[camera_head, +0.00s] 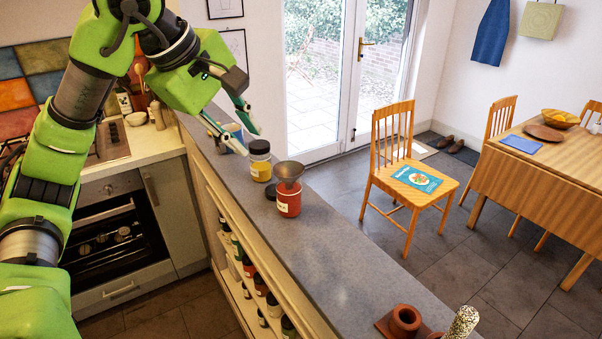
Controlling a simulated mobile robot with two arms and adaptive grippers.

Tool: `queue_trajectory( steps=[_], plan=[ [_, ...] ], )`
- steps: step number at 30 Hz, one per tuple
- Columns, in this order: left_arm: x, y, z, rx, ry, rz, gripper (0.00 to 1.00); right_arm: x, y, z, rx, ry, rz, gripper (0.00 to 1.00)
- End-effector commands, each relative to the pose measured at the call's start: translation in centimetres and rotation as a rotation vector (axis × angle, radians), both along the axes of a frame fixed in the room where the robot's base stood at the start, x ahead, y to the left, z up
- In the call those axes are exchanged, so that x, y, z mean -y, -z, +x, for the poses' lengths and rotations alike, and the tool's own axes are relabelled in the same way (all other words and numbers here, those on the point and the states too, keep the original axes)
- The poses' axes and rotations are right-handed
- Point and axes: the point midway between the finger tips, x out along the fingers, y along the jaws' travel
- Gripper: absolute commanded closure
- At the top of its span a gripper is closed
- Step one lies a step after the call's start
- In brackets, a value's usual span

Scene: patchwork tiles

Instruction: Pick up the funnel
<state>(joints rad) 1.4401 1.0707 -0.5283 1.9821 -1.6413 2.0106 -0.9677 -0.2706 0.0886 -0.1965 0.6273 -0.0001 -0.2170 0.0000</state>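A dark grey funnel (289,172) sits in the mouth of a red jar (289,202) with a white label, on the grey counter top (345,262). My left gripper (250,141) comes in from the upper left. Its two fingers are apart with nothing seen between them. In the picture the fingertips lie up and left of the funnel, close to the black lid of a yellow jar (261,168); I cannot tell whether they touch it. The funnel's spout is hidden inside the red jar. My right gripper is not in view.
Terracotta pieces (405,321) and a speckled item (463,322) are at the near end. The counter between is clear.

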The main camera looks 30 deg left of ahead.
Motion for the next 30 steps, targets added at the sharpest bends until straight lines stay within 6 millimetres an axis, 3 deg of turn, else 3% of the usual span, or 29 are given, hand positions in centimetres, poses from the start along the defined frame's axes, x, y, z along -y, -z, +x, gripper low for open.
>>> queue_trajectory(
  steps=[5, 10, 14, 22, 30],
  plan=[
    [0.4, 2.6, 1.3, -0.007, 0.004, -0.001, 0.78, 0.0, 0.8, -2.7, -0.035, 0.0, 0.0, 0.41],
    [0.6, 5.1, 3.0, -0.007, 0.002, 0.0, 0.78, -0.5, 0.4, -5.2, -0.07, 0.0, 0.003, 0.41],
    [0.8, 6.5, 3.9, -0.005, 0.002, 0.0, 0.78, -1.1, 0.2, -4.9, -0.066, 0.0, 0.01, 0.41],
    [1.3, 7.9, 5.2, -0.006, 0.004, -0.001, 0.78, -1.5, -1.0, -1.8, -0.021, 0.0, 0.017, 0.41],
    [1.9, 10.8, 7.2, -0.005, 0.002, -0.002, 0.78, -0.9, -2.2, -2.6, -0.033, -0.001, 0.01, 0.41]
  ],
)
